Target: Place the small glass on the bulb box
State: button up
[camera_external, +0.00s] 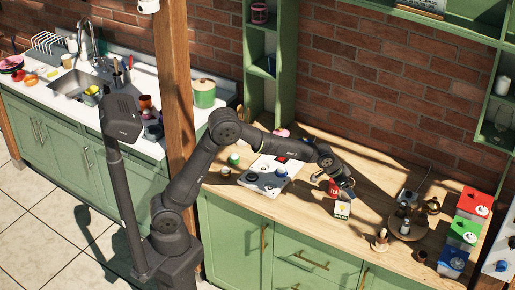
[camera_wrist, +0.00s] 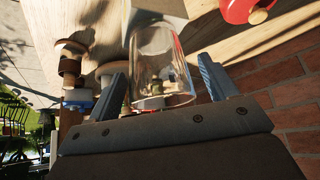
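The small glass (camera_wrist: 163,62), clear and see-through, is between the two fingers of my gripper (camera_wrist: 160,68) in the wrist view. A narrow gap seems to show beside the right finger, and I cannot tell whether the fingers touch the glass. The bulb box (camera_external: 342,210), white with yellow and green, stands on the wooden counter below my gripper (camera_external: 341,187) in the external view. A pale surface, likely this box, shows just past the glass's far end in the wrist view. I cannot tell whether glass and box touch. The glass is not clear in the external view.
A red item (camera_external: 334,188) lies behind the box. A round wooden tray (camera_external: 408,229) with small objects is to the right. Red, green and blue boxes (camera_external: 464,233) stand at the right end. A brick wall (camera_external: 365,80) is behind. The counter between box and tray is clear.

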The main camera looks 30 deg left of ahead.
jog(key=shift+r, duration=0.1)
jog(key=shift+s+r, duration=0.1)
jog(key=shift+r, duration=0.2)
jog(key=v, duration=1.1)
jog(key=shift+a+r, duration=0.15)
jog(key=shift+r, duration=0.05)
jog(key=x, duration=1.2)
jog(key=shift+f, duration=0.1)
jog(key=shift+s+r, duration=0.1)
jog(key=shift+r, duration=1)
